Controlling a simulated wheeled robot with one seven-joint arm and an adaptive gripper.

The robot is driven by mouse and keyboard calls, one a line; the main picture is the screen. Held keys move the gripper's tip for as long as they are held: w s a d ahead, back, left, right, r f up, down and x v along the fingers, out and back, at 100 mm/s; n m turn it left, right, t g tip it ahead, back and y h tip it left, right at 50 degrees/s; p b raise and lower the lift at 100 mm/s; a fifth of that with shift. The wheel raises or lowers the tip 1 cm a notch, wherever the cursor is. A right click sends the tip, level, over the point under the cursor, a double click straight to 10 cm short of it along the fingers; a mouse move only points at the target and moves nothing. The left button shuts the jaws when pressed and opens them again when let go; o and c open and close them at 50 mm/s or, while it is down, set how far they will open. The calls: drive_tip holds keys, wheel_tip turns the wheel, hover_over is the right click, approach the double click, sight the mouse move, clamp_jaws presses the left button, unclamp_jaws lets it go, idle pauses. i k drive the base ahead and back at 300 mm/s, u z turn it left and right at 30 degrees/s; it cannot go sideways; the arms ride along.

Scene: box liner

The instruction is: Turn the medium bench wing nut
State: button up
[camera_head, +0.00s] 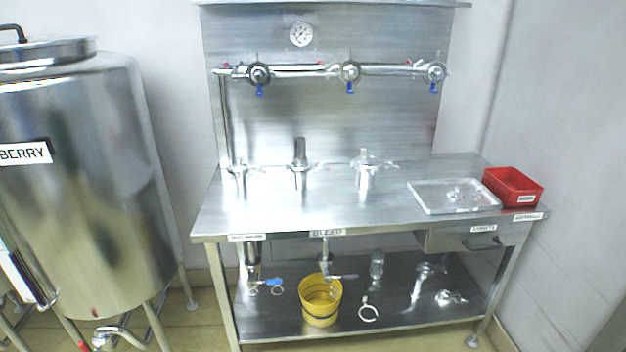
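Three metal clamp fittings stand upright on the steel bench (270,213): a left one (239,176), a middle one (300,175) with a taller stub on top, and a right one (366,175), which looks widest. Small metal arms stick out at their sides, perhaps wing nuts, but they are too small and bright to make out. I cannot tell for sure which one is the medium one. My gripper is not in view.
A clear tray (428,204) and a red bin (513,187) sit at the bench's right end. A pipe with blue-handled valves (349,73) crosses the back panel. A yellow bucket (320,301) stands on the lower shelf. A steel tank (85,200) is at left. The bench front is clear.

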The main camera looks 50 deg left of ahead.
sight(320, 167)
drive_tip(key=k, duration=0.55)
drive_tip(key=u, duration=1.8)
drive_tip(key=i, duration=0.1)
drive_tip(key=z, duration=0.1)
